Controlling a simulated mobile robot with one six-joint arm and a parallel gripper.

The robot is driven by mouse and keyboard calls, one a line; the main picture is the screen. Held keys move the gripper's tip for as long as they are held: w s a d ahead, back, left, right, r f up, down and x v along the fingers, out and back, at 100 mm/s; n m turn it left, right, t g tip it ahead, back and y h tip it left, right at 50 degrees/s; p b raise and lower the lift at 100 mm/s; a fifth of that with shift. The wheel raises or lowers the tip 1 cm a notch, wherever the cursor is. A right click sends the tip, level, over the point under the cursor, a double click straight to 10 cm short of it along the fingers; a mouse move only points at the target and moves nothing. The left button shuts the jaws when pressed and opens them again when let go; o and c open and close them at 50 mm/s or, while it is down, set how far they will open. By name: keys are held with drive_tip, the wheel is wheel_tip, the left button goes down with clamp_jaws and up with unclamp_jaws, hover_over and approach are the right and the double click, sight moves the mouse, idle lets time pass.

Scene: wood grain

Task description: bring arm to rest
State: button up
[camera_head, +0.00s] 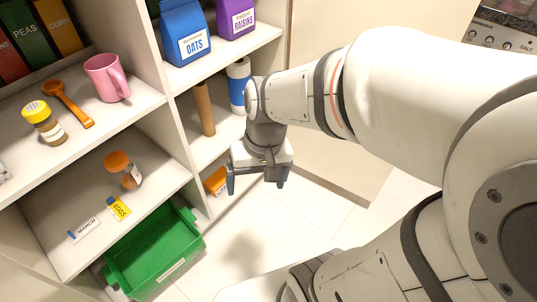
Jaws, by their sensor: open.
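My arm reaches in from the right side of the head view. My gripper (258,184) hangs pointing down over the pale tiled floor, in front of the right-hand shelf column. Its two dark fingers are spread apart and nothing shows between them. The gripper appears apart from the shelves, though its exact distance from them is hard to judge.
A shelf unit (181,128) fills the left. It holds a pink mug (104,78), an orange spoon (68,104), jars, a blue oats bag (184,33) and a purple raisins bag (235,18). A green bin (155,254) sits low. Floor at centre right is clear.

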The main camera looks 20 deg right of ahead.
drive_tip(key=shift+n+t+h, duration=0.5)
drive_tip(key=shift+t+h, duration=0.2)
drive_tip(key=shift+h, duration=0.1)
drive_tip(key=d, duration=0.2)
drive_tip(key=d+r, duration=0.1)
drive_tip(key=d, duration=0.1)
drive_tip(key=shift+w+d+r, duration=0.1)
drive_tip(key=shift+d+r, duration=0.05)
drive_tip(key=shift+r, duration=0.05)
